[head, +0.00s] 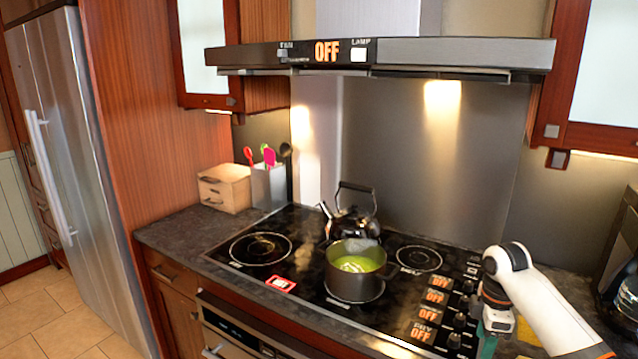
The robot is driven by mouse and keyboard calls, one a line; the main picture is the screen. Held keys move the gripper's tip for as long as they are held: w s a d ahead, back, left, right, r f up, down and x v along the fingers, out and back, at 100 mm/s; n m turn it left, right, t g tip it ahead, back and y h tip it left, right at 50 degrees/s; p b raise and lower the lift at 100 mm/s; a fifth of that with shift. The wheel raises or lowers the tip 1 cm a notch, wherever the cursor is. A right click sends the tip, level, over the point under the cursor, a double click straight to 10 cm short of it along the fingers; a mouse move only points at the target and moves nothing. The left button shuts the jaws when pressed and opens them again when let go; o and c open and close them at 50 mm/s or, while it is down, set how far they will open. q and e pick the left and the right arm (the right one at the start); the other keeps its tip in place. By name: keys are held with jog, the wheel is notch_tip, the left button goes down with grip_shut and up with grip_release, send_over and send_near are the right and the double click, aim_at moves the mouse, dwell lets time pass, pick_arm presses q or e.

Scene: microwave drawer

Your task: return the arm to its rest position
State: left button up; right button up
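My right arm comes in from the lower right, bent downward at the wrist. My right gripper (490,330) is low beside the right end of the stove, near the knobs. A teal patch shows at its lower end, and I cannot tell whether this is a held thing or something behind. Its fingers are too small and hidden to show whether they are open or shut. My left arm and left gripper are not in view.
A black cooktop (305,265) carries a pot (356,285) with green contents and a dark kettle (350,215). A range hood (450,55) hangs above. A wooden box (224,188) and utensil holder (268,187) stand left. A yellow item (528,332) lies by my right arm.

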jog(key=a+f, duration=0.1)
jog(key=f, duration=0.1)
jog(key=s+a+f, duration=0.1)
jog(key=shift+a+f, duration=0.3)
jog(key=shift+f, duration=0.05)
jog(key=s+a+f+m+t+y, duration=0.1)
jog(key=s+a+f+m, duration=0.2)
jog(key=s+a+f, duration=1)
jog(key=s+d+r+m+t, duration=0.15)
jog(key=s+m, duration=0.35)
jog(key=s, duration=0.5)
jog(key=s+r+m+t, duration=0.1)
jog(key=s+r+m, duration=0.3)
jog(key=s, duration=0.6)
notch_tip(320, 180, down, 27)
jog(key=s+g, duration=0.1)
jog(key=s+d+f+g+b, duration=0.1)
jog(key=s+d+f, duration=0.2)
jog(key=s+f, duration=1.4)
jog(key=shift+f+h, duration=0.35)
jog(key=shift+h, duration=0.05)
